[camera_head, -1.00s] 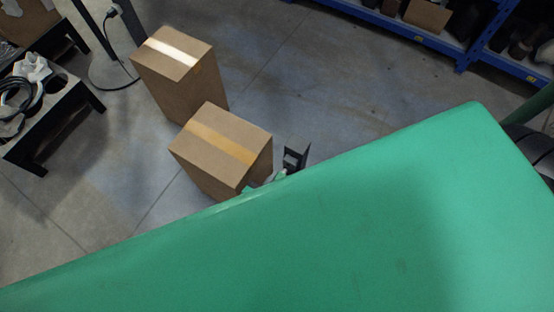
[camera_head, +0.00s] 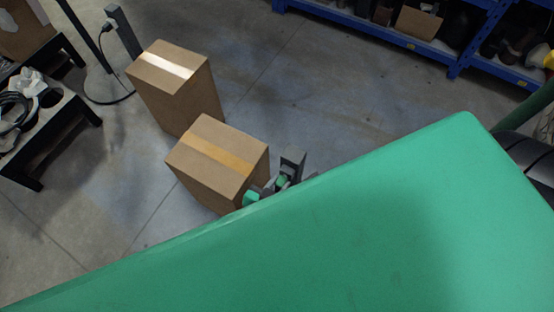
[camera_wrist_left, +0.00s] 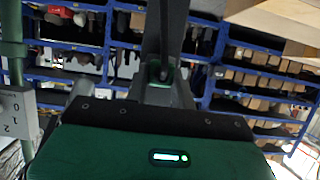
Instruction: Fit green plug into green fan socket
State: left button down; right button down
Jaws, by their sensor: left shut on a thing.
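My left gripper (camera_head: 287,168) shows as a small dark grey piece with green parts just past the edge of a large green surface. Its lower part is hidden by that surface. In the left wrist view its dark fingers (camera_wrist_left: 165,72) are close together, shut on a small green piece, which I take to be the green plug. Most of the plug is hidden by the fingers. I cannot make out the green fan socket in either view. My right gripper is not in view.
The large green surface (camera_head: 380,220) fills the foreground; I cannot tell what it is. Two cardboard boxes (camera_head: 215,165) (camera_head: 175,85) stand on the floor beside and beyond my gripper. A black-legged table (camera_head: 45,125) is at left, blue shelving (camera_head: 400,38) at back right.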

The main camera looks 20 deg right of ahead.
pick_arm(q)
jog(key=shift+w+d, duration=0.15)
jog(key=shift+d, duration=0.05)
jog(key=c, duration=1.1)
grip_release()
jog(key=v, duration=1.3)
jog(key=shift+s+a+p, duration=0.2)
jog(key=shift+a+p, duration=0.1)
jog(key=shift+p, duration=0.05)
